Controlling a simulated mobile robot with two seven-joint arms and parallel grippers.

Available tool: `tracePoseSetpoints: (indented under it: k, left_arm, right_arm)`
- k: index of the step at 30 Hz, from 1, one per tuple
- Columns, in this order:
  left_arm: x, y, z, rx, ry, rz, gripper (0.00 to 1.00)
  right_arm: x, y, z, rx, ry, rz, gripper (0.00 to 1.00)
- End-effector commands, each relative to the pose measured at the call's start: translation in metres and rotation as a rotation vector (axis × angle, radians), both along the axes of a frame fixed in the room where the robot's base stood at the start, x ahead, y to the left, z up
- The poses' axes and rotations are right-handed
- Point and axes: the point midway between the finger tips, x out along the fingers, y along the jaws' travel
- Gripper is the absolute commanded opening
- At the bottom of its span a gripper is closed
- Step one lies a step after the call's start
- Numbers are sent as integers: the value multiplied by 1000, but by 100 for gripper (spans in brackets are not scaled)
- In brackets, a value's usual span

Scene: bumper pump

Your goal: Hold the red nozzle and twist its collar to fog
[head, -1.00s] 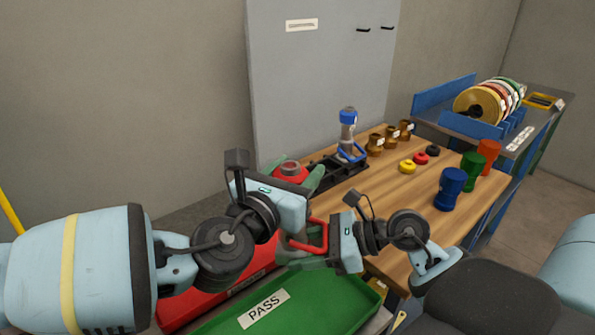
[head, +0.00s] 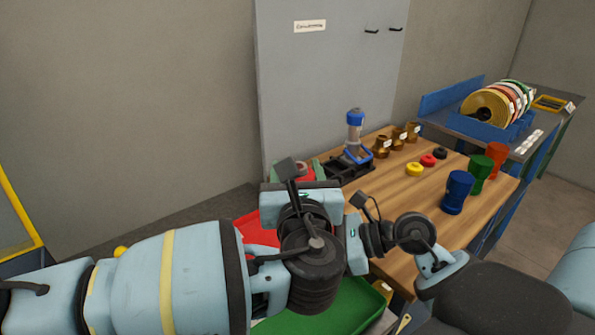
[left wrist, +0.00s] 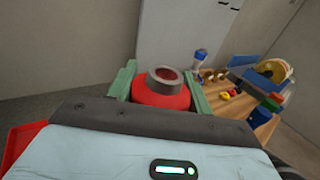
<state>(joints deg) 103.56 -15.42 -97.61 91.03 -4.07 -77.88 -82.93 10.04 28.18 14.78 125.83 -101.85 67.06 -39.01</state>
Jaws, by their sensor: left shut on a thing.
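The red nozzle (left wrist: 148,96) stands with its grey ring mouth up in the left wrist view. My left gripper (left wrist: 160,88) is shut on its wide red collar, one green finger on each side. In the head view only a little of the nozzle's top (head: 303,168) shows, behind my left gripper (head: 305,172). My right gripper (head: 354,246) is lower and to the right. Its fingers and the nozzle's lower part and handle are hidden behind my left wrist, so I cannot tell its grip now.
A green tray (head: 330,305) and a red tray (head: 250,230) lie below my arms. The wooden table (head: 405,205) holds a blue-topped nozzle (head: 354,135) in a black rack, brass fittings, small rings and blue (head: 456,192), green and red cups. A grey cabinet (head: 310,80) stands behind.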

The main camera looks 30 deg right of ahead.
Motion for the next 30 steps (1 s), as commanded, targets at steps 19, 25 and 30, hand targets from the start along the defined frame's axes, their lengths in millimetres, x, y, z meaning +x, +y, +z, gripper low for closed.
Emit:
tracePoseSetpoints:
  k: [19,25,30]
  left_arm:
    - [1,1,1,1,-3,7,72]
    - [0,0,1,1,-3,6,72]
    - [-6,3,1,0,-1,5,72]
  right_arm:
    - [0,0,2,-2,-6,2,8]
    - [0,0,2,-1,-6,1,8]
    - [0,0,2,0,-6,1,8]
